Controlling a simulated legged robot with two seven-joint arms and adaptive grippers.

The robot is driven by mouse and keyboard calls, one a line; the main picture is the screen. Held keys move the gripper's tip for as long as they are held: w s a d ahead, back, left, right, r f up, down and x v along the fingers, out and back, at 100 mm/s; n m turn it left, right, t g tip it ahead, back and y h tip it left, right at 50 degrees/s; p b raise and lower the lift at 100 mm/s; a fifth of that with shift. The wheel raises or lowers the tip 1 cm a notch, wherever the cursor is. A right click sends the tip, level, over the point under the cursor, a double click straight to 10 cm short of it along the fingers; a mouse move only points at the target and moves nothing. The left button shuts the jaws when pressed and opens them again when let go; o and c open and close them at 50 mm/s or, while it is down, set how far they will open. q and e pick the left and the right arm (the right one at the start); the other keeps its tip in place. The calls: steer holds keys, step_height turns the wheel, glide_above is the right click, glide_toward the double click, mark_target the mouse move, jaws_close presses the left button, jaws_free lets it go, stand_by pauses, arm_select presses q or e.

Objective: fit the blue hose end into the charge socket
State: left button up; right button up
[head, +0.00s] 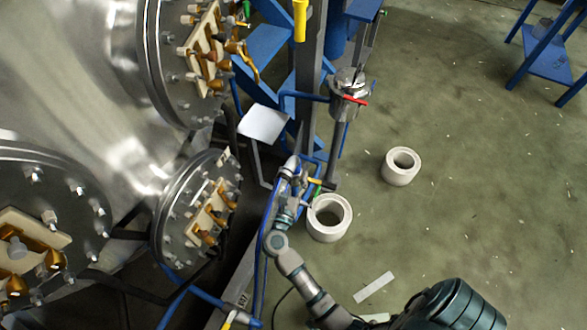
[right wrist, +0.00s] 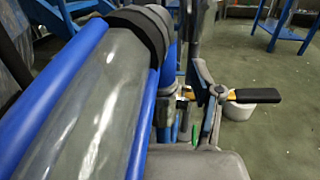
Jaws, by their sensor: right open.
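My right arm comes in from the lower right in the head view. Its open gripper (head: 293,182) is among pipes and valves at the foot of the blue frame. A thin blue hose (head: 265,225) runs close beside the arm; I cannot tell its end from the other blue lines. In the right wrist view, the gripper fingers (right wrist: 194,95) are near a valve lever with a black and yellow handle (right wrist: 255,95). A large grey cylinder with blue lines along it fills the left of that view. I cannot pick out the charge socket. My left gripper is out of view.
Steel vessels with bolted flanges (head: 195,205) stand at left. A white ring-shaped pot (head: 328,232) is just right of the gripper, another (head: 401,166) farther right. A red-handled valve (head: 349,98) is above. Open floor (head: 480,200) lies right; a blue stand (head: 548,55) is at upper right.

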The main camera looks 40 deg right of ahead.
steer(key=v, duration=0.5)
steer(key=shift+w, duration=0.1)
stand_by(0.4)
